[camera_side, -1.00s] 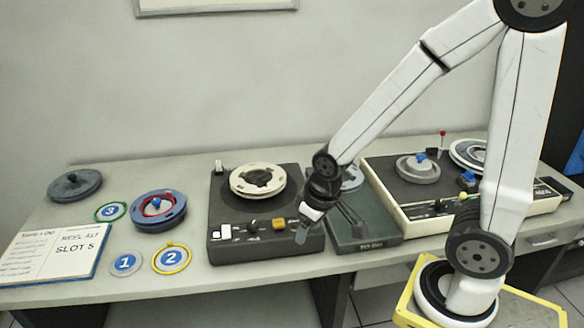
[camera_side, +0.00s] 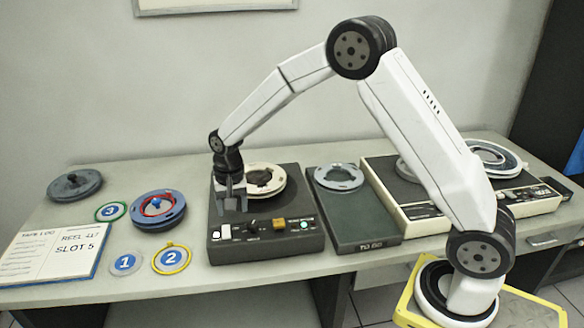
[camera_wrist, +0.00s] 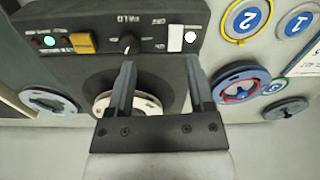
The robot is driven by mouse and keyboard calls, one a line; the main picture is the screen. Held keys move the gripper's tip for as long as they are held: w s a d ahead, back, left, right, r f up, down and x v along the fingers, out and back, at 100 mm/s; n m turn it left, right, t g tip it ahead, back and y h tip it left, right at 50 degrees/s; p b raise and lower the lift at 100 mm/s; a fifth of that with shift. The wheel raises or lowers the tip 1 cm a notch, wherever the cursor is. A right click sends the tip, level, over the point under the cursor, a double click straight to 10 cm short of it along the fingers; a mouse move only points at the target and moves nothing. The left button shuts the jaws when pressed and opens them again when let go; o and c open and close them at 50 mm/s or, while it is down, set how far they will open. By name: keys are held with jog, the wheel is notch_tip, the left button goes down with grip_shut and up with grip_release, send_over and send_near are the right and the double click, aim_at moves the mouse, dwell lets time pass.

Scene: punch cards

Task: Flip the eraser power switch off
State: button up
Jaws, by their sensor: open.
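The eraser (camera_side: 270,242) is a dark box with a cream reel (camera_side: 267,178) on top. Its front panel carries a white power switch (camera_side: 223,232) at the left, a dark field knob, an amber button and a lit green lamp (camera_side: 304,225) at the right. My gripper (camera_side: 233,208) points down over the left part of the eraser, behind the switch, open and empty. In the wrist view, the white switch (camera_wrist: 176,38) lies beyond the fingertips of my gripper (camera_wrist: 159,64). Whether the fingers touch the eraser's top is unclear.
A dark tray (camera_side: 365,238) with a grey reel stands right of the eraser, beside a cream tape deck (camera_side: 418,216). Left are numbered discs (camera_side: 125,263), a blue-rimmed reel (camera_side: 157,222), a dark reel (camera_side: 75,190) and an open log book (camera_side: 50,258).

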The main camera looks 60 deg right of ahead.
aim_at(226, 235)
jog(key=shift+w+a+f+m, duration=0.1)
jog(key=shift+w+f+m, duration=0.35)
jog(key=shift+w, duration=0.45)
jog(key=shift+w+a+f+m, duration=0.1)
jog(key=shift+w+f+m, duration=0.3)
jog(key=shift+w, duration=0.45)
jog(key=shift+f, duration=0.2)
jog(key=shift+f, duration=3.75)
grip_shut()
